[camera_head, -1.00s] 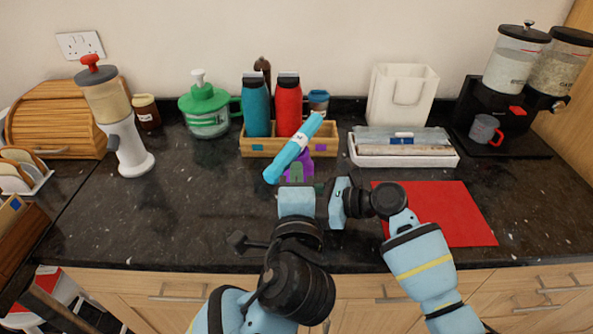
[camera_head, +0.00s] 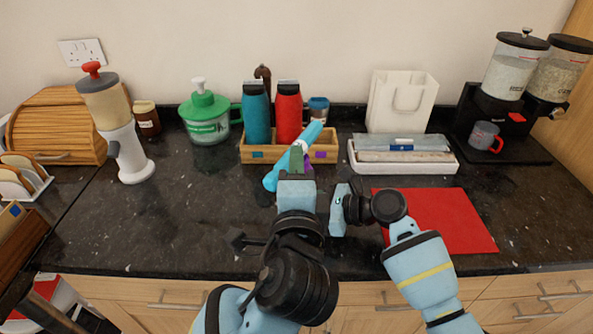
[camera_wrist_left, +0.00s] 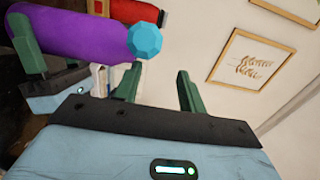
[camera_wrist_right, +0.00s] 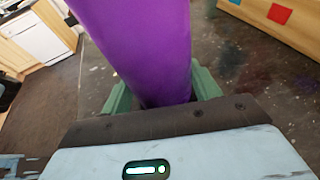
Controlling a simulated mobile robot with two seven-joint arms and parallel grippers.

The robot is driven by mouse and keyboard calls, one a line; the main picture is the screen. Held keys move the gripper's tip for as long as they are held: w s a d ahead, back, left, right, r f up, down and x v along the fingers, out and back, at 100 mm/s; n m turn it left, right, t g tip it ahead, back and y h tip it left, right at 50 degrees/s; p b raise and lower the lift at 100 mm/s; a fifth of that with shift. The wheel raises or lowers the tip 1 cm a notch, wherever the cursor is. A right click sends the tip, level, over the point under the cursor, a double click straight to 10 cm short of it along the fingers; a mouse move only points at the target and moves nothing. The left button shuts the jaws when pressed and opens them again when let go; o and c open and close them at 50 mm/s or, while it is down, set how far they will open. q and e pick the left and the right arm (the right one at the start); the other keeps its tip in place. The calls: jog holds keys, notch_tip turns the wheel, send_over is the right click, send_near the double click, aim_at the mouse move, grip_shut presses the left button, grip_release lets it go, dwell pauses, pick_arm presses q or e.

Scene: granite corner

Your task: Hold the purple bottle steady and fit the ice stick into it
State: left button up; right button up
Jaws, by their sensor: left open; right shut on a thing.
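How deep the stick sits in the bottle cannot be told. My right gripper (camera_wrist_right: 155,90) is shut on the bottle, shown also in its wrist view (camera_wrist_right: 140,40).
A wooden caddy (camera_head: 326,155) with a blue and a red bottle stands behind the grippers. A white tray (camera_head: 408,169) and a red mat (camera_head: 450,225) lie to the right. A green-lidded jar (camera_head: 205,118) stands left. The counter's left middle is clear.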

pick_arm(q)
jog(key=s, duration=0.8)
jog(key=w+a+f+m+g+h, duration=0.35)
jog(key=a+f+m+h, duration=0.2)
jog(key=f+h, duration=0.2)
jog(key=s+a+r+m+g+h, duration=0.1)
jog(key=a+r+m+h, duration=0.2)
jog(key=a+r+h, duration=0.2)
jog(key=a, duration=0.3)
jog(key=shift+a+r+g, duration=0.15)
jog(key=shift+a+g, duration=0.15)
jog(key=shift+g, duration=0.05)
jog(key=shift+m, duration=0.25)
jog(key=x, duration=1)
